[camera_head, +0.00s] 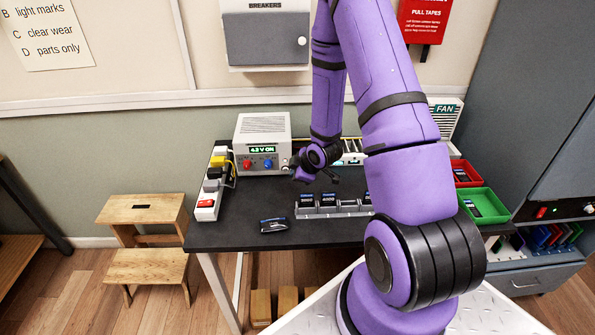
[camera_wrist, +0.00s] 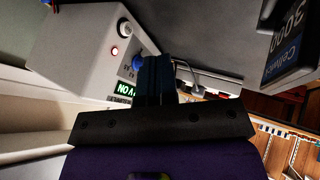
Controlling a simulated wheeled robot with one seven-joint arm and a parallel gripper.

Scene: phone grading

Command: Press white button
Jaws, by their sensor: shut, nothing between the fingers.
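The power supply (camera_head: 263,130) is a pale box with a lit green display, a red knob and a blue knob on its front. It stands at the back left of the dark table. In the wrist view its face (camera_wrist: 75,40) is turned over and seen at a slant. The round white button (camera_wrist: 124,28) is there, beside a small glowing red light (camera_wrist: 114,51). My gripper (camera_wrist: 152,62) is shut and empty. In the picture its fingertips overlap the blue knob's edge and lie apart from the white button. In the head view my gripper (camera_head: 301,176) is low before the box's right side.
A power strip (camera_head: 208,193) with plugs lies left of the box. A phone (camera_head: 273,225) lies near the table's front edge. A slotted rack (camera_head: 348,208) with phones stands right of it. Red (camera_head: 466,184) and green (camera_head: 497,212) bins are at the right.

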